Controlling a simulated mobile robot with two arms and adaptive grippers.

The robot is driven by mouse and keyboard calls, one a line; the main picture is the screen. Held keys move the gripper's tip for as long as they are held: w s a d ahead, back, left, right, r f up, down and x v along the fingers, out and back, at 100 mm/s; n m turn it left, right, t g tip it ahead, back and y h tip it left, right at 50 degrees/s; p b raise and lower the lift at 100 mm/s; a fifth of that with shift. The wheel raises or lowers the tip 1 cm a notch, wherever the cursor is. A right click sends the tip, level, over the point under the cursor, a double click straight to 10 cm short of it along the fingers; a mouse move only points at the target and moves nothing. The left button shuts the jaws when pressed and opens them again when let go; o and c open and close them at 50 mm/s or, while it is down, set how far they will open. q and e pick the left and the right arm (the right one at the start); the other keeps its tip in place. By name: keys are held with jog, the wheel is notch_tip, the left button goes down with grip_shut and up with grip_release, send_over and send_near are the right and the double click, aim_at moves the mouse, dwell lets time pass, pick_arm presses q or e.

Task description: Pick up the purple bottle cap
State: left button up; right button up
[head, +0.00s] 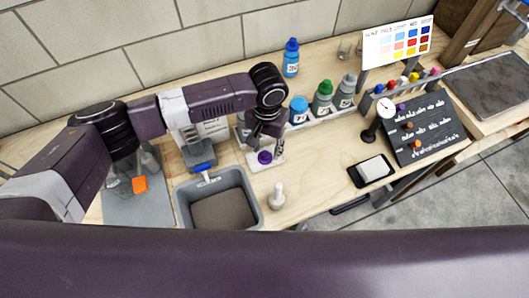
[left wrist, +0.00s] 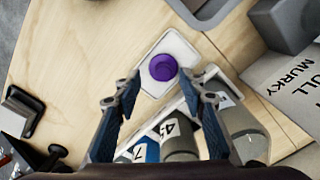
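The purple bottle cap (head: 265,157) sits on a small white plate (head: 255,168) on the wooden table. In the left wrist view the purple cap (left wrist: 162,67) lies on the white plate (left wrist: 182,47), just beyond the gap between my fingertips. My left gripper (left wrist: 158,88) is open and empty, with its fingers spread to either side of the cap's line. In the head view my left gripper (head: 262,139) hangs close to the cap, pointing down. I cannot tell the exact height between them. My right gripper is not in view.
A rack of bottles with blue (head: 299,108), green (head: 324,96) and grey tops stands right behind the plate. A grey basin (head: 258,205) is in front on the left. A small white piece (head: 277,196) stands in front.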

aim_at(265, 153)
pick_arm(q)
jog(key=f, duration=0.3)
jog(key=shift+w+a, duration=0.15)
jog(key=shift+a, duration=0.1)
jog(key=shift+f, duration=0.15)
jog(key=c, duration=0.8)
jog(key=shift+c, duration=0.2)
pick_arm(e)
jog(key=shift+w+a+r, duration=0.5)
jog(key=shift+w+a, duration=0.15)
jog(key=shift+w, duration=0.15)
